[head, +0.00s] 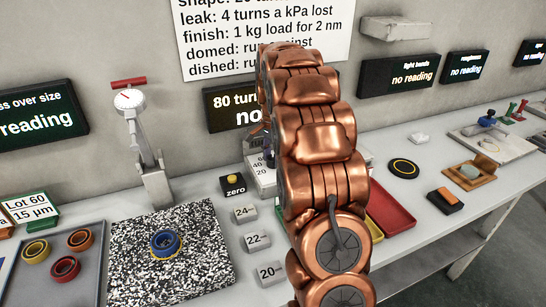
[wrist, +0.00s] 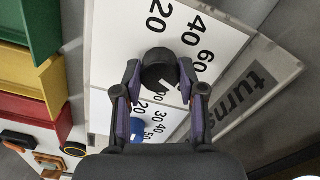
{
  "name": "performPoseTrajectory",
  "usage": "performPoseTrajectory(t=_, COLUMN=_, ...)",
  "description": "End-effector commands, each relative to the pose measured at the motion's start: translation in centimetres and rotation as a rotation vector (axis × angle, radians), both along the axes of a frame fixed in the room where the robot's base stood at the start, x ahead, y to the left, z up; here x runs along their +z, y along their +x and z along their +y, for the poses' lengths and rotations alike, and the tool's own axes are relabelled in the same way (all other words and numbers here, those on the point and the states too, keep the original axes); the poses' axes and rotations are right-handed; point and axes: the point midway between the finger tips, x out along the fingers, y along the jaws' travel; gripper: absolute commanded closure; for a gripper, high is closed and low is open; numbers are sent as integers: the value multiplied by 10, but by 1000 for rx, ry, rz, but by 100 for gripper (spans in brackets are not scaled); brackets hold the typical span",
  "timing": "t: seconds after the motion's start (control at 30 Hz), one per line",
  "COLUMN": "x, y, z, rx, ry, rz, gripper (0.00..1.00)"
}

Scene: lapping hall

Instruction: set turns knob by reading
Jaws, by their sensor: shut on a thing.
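In the wrist view the black turns knob (wrist: 157,74) sits on a white dial panel (wrist: 108,45) marked 20, 40 and 60, beside the word "turns". My gripper (wrist: 160,76) has one finger on each side of this knob and is shut on it. A blue knob (wrist: 138,128) with a 20 to 50 scale sits lower on the panel. In the head view the panel (head: 261,178) shows only in part, because my arm covers the knob. A dark display (head: 222,105) reads "80 turn..." and "no...", cut off by my arm.
A wall sign (head: 235,45) lists rules, including "leak: 4 turns a kPa lost". Other displays (head: 400,74) say "no reading". A zero button (head: 235,187), weights (head: 245,214), a speckled plate (head: 205,225) and a red bin (head: 390,210) stand close by on the bench.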

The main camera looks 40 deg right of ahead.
Motion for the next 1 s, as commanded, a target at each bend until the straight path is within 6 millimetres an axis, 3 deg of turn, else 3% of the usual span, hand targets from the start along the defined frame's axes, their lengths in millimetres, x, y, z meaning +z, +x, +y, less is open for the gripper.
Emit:
performPoseTrajectory(t=0.37, x=1, y=0, z=0, rx=-5, ry=-2, rz=-1, gripper=95)
performPoseTrajectory(t=0.4, x=1, y=0, z=0, rx=-5, ry=-2, rz=-1, gripper=59)
performPoseTrajectory(t=0.6, x=0, y=0, z=0, rx=-4, ry=-1, rz=-1, gripper=38)
performPoseTrajectory(t=1.0, x=3, y=0, z=0, rx=-3, ry=-1, rz=0, gripper=35)
